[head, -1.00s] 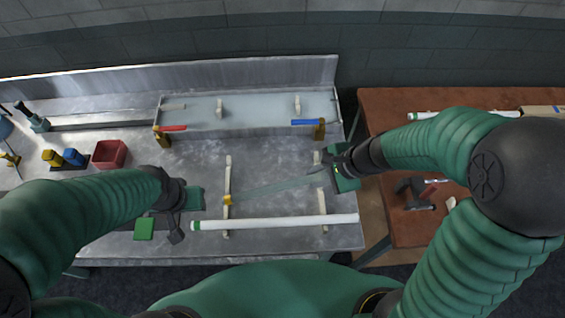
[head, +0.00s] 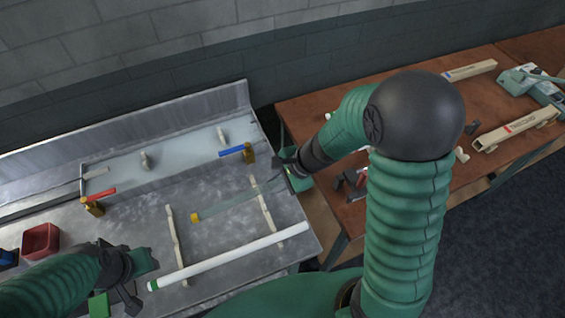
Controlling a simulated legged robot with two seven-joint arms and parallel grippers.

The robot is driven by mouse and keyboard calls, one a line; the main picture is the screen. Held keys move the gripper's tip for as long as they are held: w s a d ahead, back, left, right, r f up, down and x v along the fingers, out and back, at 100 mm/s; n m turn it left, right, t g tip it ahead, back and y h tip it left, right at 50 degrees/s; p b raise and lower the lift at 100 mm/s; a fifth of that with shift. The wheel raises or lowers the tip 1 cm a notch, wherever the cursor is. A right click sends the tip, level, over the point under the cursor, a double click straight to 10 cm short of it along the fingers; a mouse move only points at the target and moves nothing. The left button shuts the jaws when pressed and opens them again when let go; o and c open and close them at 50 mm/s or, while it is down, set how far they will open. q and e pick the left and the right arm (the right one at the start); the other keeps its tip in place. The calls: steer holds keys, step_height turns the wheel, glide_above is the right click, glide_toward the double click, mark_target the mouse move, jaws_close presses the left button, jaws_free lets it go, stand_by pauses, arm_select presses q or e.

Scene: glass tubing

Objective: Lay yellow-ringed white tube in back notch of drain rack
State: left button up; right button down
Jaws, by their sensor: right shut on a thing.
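My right gripper (head: 290,180) is shut on the right end of a pale, see-through tube (head: 240,199) with a yellow band (head: 195,217) at its left end. The tube slants over the drain rack, whose two cream notched rails (head: 265,208) stand on the metal bench. The yellow band shows just right of the left rail (head: 174,238). I cannot tell whether the tube touches the rails. A white tube with a green ring (head: 228,257) lies across the front of both rails. My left gripper (head: 122,285) looks open and empty at the lower left.
A shallow tray (head: 185,163) with red-handled (head: 100,195) and blue-handled (head: 232,151) fittings is behind the rack. A red bin (head: 40,241) stands at left. A brown table (head: 400,190) with wooden pieces and tools is at right, across a gap.

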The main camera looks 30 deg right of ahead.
steer(key=w+d+f+p, duration=0.1)
steer(key=w+d, duration=0.1)
steer(key=w+d+f, duration=0.2)
steer(key=w+d+f+p, duration=0.1)
steer(key=w+d, duration=0.1)
steer(key=shift+w+d+f+p, duration=0.2)
steer(key=shift+d+p, duration=0.15)
steer(key=shift+f, duration=0.15)
steer(key=shift+f+b, duration=0.2)
steer(key=shift+b, duration=0.2)
steer(key=shift+f+b, duration=0.35)
steer(key=c, duration=1.3)
jaws_free()
steer(key=shift+r, duration=0.1)
steer(key=shift+o, duration=0.3)
